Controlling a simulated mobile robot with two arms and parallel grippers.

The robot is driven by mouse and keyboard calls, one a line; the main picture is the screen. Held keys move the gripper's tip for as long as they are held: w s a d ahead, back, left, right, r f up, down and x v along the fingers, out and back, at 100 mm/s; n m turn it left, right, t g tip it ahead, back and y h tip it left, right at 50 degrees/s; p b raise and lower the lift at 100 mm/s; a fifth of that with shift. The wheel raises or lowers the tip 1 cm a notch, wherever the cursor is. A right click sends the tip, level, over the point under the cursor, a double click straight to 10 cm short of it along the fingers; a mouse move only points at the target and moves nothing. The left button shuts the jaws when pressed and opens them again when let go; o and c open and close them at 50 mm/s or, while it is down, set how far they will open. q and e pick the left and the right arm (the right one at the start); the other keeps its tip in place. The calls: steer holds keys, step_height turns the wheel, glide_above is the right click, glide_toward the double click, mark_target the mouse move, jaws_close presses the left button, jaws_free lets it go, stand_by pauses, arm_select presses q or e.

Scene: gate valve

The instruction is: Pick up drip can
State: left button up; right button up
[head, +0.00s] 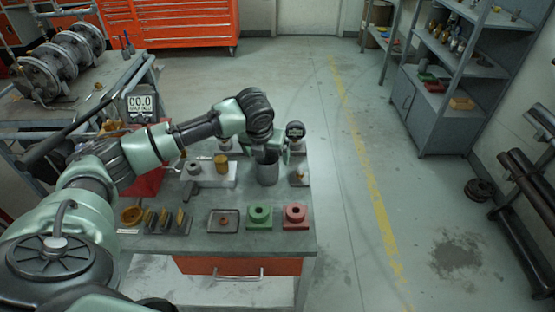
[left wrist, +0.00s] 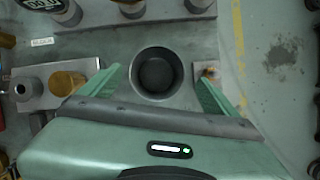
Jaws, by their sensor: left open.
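The drip can is a dark grey open-topped cylinder (head: 267,170) standing upright near the right side of the workbench (head: 190,240) in the head view. In the left wrist view the can (left wrist: 157,73) is seen from above, with its round mouth and dark inside. My left gripper (left wrist: 157,85) is open, with one green finger on each side of the can. A gap shows between the fingers and the can. In the head view the left gripper (head: 266,150) is at the can's top and partly hidden by my wrist. My right gripper is not in view.
A brass cylinder (head: 221,164) stands on a light block left of the can. A small fitting (head: 298,176) sits close on its right. A gauge (head: 295,131) stands behind. A square tray (head: 223,220), green block (head: 259,215) and red block (head: 295,215) line the front.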

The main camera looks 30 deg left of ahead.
mark_target(268, 164)
arm_select(q)
steer(key=x, duration=0.2)
steer(key=shift+a+f, duration=0.15)
steer(key=shift+f, duration=0.15)
steer(key=p+x, duration=0.1)
steer(key=x, duration=0.3)
steer(key=shift+a+f, duration=0.1)
steer(key=shift+f, duration=0.1)
steer(key=shift+w+f, duration=0.1)
steer(key=shift+f, duration=0.05)
steer(key=c, duration=1.5)
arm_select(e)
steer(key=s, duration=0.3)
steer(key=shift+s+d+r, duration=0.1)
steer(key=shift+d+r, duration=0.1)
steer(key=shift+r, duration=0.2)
